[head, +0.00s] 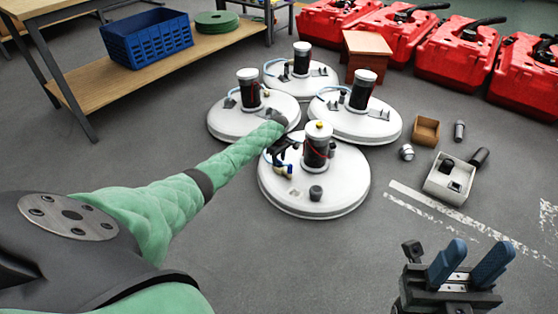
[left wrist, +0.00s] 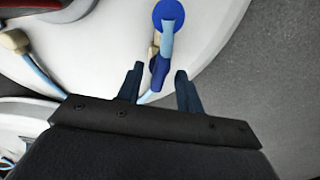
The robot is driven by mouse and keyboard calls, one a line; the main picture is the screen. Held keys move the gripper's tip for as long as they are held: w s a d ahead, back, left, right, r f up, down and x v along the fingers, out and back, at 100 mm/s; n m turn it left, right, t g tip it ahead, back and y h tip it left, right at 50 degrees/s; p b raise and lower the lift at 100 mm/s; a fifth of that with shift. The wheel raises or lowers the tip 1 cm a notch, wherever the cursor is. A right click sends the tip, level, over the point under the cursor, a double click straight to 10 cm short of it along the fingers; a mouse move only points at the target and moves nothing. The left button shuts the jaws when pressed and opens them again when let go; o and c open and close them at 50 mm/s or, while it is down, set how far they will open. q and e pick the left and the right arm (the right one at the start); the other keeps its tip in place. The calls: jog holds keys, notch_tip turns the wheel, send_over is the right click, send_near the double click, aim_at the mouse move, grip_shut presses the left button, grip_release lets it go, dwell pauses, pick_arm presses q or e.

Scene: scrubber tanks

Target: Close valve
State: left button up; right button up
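My left gripper (head: 280,155) is over the tank's left side. Its fingers (left wrist: 158,80) are apart, with the lower end of the valve showing in line with the gap. Contact cannot be told. My right gripper (head: 468,265) is open and empty at the lower right.
Three similar white tanks stand behind, one at the left (head: 235,122). A bench with a blue crate (head: 148,38) is at the upper left. Red cases (head: 460,55) line the back right. A white box (head: 437,185) and small parts lie to the right. The front floor is clear.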

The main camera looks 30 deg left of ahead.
pick_arm(q)
jog(key=shift+c, duration=0.5)
grip_shut()
jog(key=shift+r, duration=0.1)
